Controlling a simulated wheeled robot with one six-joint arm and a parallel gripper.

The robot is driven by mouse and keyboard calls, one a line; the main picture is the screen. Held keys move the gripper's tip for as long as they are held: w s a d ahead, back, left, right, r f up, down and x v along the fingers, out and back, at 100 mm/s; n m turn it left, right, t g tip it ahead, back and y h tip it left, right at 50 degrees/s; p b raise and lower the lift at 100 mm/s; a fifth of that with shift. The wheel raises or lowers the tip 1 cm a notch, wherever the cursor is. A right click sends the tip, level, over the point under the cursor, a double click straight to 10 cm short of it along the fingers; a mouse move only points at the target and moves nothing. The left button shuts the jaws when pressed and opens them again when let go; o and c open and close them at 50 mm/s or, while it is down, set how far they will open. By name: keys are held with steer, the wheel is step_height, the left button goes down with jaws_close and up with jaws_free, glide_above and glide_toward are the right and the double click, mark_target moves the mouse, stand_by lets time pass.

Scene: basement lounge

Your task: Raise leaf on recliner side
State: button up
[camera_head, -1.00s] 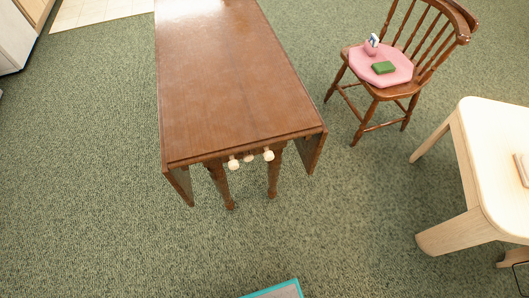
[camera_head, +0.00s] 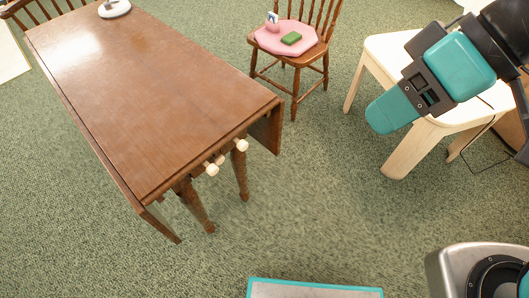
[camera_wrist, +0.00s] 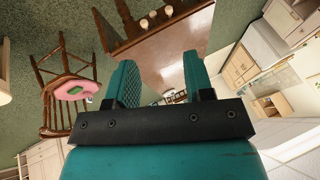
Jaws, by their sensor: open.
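A brown drop-leaf table (camera_head: 150,80) stands at the left and centre of the head view. Its right leaf (camera_head: 268,128) hangs down on the chair side. Its left leaf (camera_head: 160,223) also hangs, seen nearly edge-on. Pale round knobs (camera_head: 212,169) stick out at the near end. No recliner shows. My gripper (camera_head: 393,112) is at the upper right of the head view, apart from the table. In the wrist view my gripper (camera_wrist: 158,65) has its two teal fingers spread with nothing between them. The tabletop (camera_wrist: 172,52) shows beyond them, upside down.
A wooden chair (camera_head: 293,62) with a pink cushion (camera_head: 284,38) and small items stands right of the table. A pale table (camera_head: 395,150) stands behind my arm. Green carpet (camera_head: 310,210) is clear between the table and me. A white round object (camera_head: 115,9) sits at the tabletop's far end.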

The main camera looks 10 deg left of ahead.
steer(key=w+a+f+n+y+b, duration=0.1)
steer(key=w+a+f+y+b, duration=0.15)
steer(key=f+b, duration=0.55)
steer(key=w+a+f+n+y+b, duration=0.1)
steer(key=w+a+f+n+b, duration=0.15)
steer(key=f+b, duration=0.5)
steer(key=m+t+y+b, duration=0.2)
steer(key=t+y+b, duration=0.6)
steer(key=b, duration=2.3)
glide_toward(273, 142)
steer(key=a+t+h+p, duration=0.1)
steer(key=p, duration=0.2)
steer(key=a+t+h+p, duration=0.1)
steer(key=h+p, duration=0.1)
steer(key=shift+w+a+f+t+p, duration=0.15)
steer(key=shift+f+t+p, duration=0.05)
steer(key=shift+t+p, duration=0.2)
steer(key=x, duration=0.3)
steer(key=b+x, duration=0.1)
steer(key=x, duration=0.4)
steer(key=shift+w+a+f, duration=0.2)
steer(key=shift+w+f, duration=0.05)
steer(key=shift+f, duration=0.1)
